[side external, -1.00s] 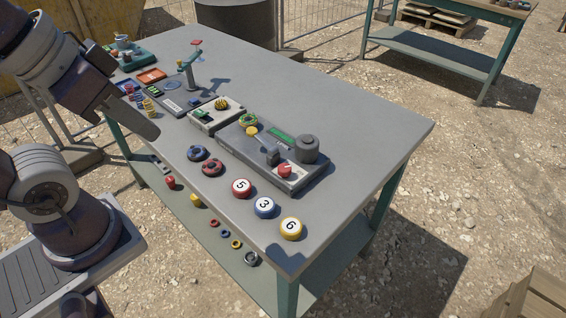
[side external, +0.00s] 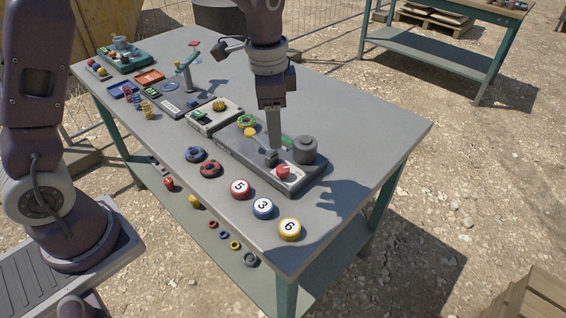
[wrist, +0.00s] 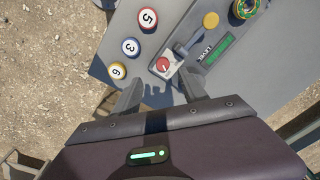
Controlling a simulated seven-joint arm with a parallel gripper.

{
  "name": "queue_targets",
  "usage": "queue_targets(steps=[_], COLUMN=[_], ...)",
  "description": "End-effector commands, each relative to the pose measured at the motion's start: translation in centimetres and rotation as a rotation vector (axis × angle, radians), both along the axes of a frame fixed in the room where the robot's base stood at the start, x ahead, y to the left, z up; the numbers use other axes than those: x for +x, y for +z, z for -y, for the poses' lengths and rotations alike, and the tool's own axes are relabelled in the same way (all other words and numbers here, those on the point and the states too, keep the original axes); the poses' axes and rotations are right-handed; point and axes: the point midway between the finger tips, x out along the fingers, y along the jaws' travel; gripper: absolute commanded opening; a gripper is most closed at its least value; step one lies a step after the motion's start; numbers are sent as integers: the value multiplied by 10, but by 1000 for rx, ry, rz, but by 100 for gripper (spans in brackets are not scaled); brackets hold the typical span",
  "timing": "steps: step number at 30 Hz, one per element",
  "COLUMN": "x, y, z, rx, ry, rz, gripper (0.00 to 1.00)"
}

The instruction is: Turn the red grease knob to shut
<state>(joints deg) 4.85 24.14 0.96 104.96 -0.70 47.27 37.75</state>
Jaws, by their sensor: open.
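The red knob (side external: 283,171) sits on a pale plate at the near right end of the grey panel (side external: 225,145). The wrist view shows the knob (wrist: 163,65) from above, a round red cap with a pale mark; its setting is too small to read. My gripper (side external: 273,147) hangs above the panel, close to the knob, pointing down. In the wrist view my gripper (wrist: 160,90) is open, with its two fingers apart and nothing between them. The knob appears just beyond the fingertips, not touched.
A dark grey cylinder (side external: 305,150) stands right behind the knob. A lever with a yellow ball (wrist: 211,20) lies beside it, near a green LEVEL display (wrist: 219,49). Numbered discs (side external: 240,189) lie along the near edge. The table's right end is clear.

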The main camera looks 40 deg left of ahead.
Motion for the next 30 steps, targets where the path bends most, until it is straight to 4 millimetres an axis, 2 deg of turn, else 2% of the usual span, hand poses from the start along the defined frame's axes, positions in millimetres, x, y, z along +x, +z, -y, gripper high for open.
queue_targets(steps=[1,3,8,15,19,26,30], x=[9,17,21,20,20,21,21], y=[-19,-37,-61,-106,-117,-118,-118], z=[2,5,6,6,6,6,6], rx=[5,8,11,9,9,10,10], ry=[-37,-81,-108,-104,-104,-103,-103], rz=[-28,-50,-66,-66,-65,-63,-63], gripper=[51,51,51,51,51,51,26])
